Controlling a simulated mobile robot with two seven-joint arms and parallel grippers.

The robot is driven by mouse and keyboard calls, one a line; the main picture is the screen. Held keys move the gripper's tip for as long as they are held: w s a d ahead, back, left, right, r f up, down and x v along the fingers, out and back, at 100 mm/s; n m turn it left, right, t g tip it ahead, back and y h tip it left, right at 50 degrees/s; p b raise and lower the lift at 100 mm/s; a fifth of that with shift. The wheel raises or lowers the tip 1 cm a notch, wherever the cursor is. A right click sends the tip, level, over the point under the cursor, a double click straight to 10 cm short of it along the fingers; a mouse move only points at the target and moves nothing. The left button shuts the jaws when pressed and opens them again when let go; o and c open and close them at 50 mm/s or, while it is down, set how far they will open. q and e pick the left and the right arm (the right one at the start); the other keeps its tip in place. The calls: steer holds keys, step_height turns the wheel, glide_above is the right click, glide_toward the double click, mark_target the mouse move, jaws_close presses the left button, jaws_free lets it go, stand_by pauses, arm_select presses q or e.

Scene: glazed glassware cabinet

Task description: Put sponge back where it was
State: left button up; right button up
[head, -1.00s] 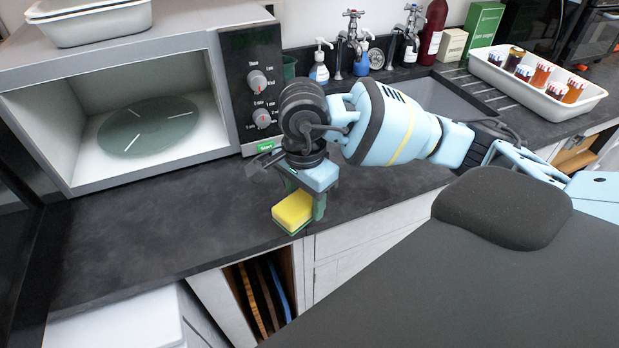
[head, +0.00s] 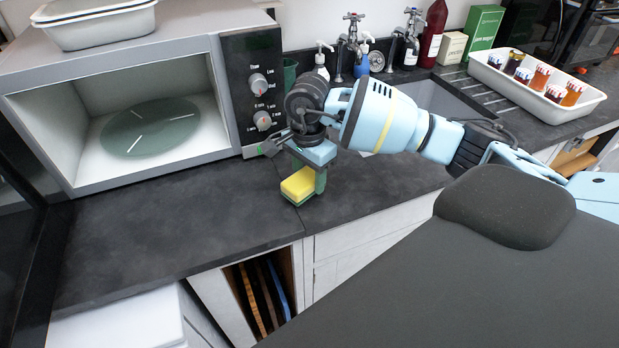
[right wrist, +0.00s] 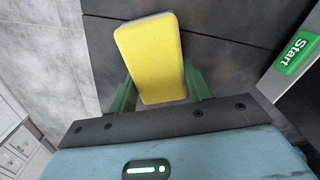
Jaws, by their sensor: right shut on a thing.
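The sponge (head: 298,184) is yellow with a green underside. My right gripper (head: 307,182) is shut on it, over the dark worktop in front of the microwave's control panel. In the right wrist view the sponge (right wrist: 152,58) sits between the two green fingers (right wrist: 160,95), its yellow face toward the camera. I cannot tell whether the sponge touches the worktop. My left gripper is not in view.
The open microwave (head: 215,45) with a turntable stands at the left. Behind my right arm are the sink (head: 425,97), taps (head: 352,35) and soap bottles. A white tray of jars (head: 580,113) is at the right. The worktop (head: 150,225) before the microwave is clear.

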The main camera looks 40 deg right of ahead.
mark_target(308, 174)
steer(key=shift+f, duration=0.65)
steer(key=o, duration=0.9)
steer(key=shift+f, duration=0.1)
step_height(308, 174, up, 12)
steer(key=shift+r, duration=0.15)
